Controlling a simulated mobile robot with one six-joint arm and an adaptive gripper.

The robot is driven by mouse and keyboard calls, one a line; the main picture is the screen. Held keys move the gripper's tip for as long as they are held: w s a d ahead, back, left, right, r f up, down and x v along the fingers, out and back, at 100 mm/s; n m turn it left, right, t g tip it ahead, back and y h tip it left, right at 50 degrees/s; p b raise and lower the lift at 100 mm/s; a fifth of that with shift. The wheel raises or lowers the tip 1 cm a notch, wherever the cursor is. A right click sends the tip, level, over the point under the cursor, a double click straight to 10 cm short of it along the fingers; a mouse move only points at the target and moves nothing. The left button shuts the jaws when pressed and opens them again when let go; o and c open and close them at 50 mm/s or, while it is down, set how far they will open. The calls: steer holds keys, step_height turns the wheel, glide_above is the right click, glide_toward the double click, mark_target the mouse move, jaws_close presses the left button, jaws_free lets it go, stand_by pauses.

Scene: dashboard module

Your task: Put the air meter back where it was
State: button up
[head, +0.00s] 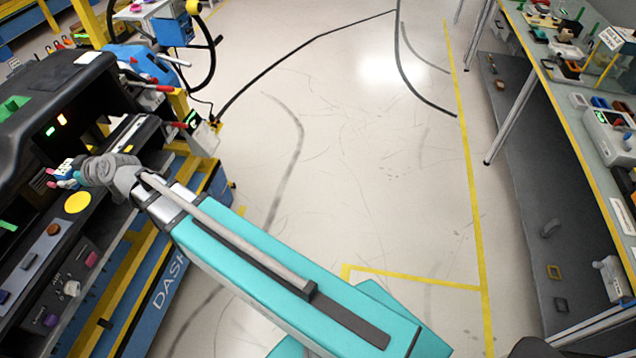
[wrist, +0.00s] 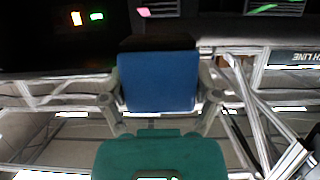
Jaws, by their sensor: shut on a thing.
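My gripper (head: 88,172) is at the dark dashboard module (head: 35,95), at the left of the head view. In the wrist view, the fingers of my gripper (wrist: 158,92) stand on both sides of a blue block with a dark top edge, which I take to be the air meter (wrist: 158,80). The gripper is shut on it. In the head view, a small blue and white part (head: 66,172) shows just beyond the fingers. Most of it is hidden by the gripper, and I cannot tell whether it touches the module.
A yellow disc (head: 77,202) lies on the module's ledge close to the gripper. Knobs (head: 71,288) and small blocks sit along the front panel. Red-handled levers (head: 160,88) stick out at the module's right. A workbench (head: 590,120) stands far right, with clear floor (head: 350,170) between.

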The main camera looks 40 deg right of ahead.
mark_target(67, 167)
step_height(67, 167, up, 8)
steer(key=p, duration=0.6)
steer(key=shift+f, duration=0.25)
